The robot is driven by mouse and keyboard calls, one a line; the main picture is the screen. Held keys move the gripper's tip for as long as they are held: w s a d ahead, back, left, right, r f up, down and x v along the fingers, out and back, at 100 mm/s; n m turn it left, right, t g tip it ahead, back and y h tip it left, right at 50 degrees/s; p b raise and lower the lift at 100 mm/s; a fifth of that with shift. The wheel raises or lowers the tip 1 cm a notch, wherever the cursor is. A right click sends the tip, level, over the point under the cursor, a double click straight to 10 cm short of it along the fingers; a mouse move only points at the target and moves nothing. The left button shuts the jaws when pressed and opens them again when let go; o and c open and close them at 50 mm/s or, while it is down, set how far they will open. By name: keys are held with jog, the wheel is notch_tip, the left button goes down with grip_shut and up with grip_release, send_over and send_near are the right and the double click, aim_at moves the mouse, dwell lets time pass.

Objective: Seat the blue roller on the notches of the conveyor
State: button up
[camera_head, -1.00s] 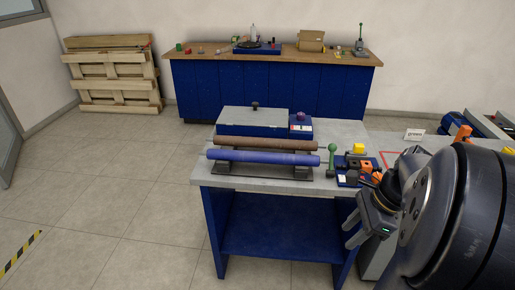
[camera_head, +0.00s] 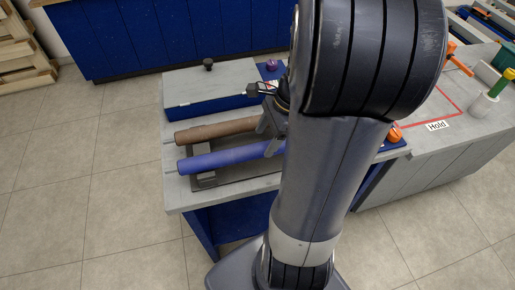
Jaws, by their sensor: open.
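The blue roller (camera_head: 225,158) lies on the near side of a dark grey stand (camera_head: 240,174) on the workbench (camera_head: 182,196). A rusty brown roller (camera_head: 213,132) lies parallel behind it. My gripper (camera_head: 267,139) is open, with its fingers over the right part of the rollers. One finger is near the brown roller's right end and the other near the blue roller. I cannot tell whether they touch. My arm hides the right end of the blue roller. Any notches under the rollers are hidden, and I cannot tell if the stand is the conveyor.
A blue box with a grey lid and black knob (camera_head: 208,65) stands behind the rollers. A right-hand bench has a red-outlined area, a "Hold" label (camera_head: 437,126) and a white holder (camera_head: 484,107). A blue cabinet (camera_head: 170,38) stands at the back.

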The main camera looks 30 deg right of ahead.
aim_at(261, 145)
jog(key=x, duration=0.5)
jog(key=shift+w+d+f, duration=0.25)
jog(key=shift+w, duration=0.05)
jog(key=shift+r, duration=0.1)
grip_shut()
dwell(0.4)
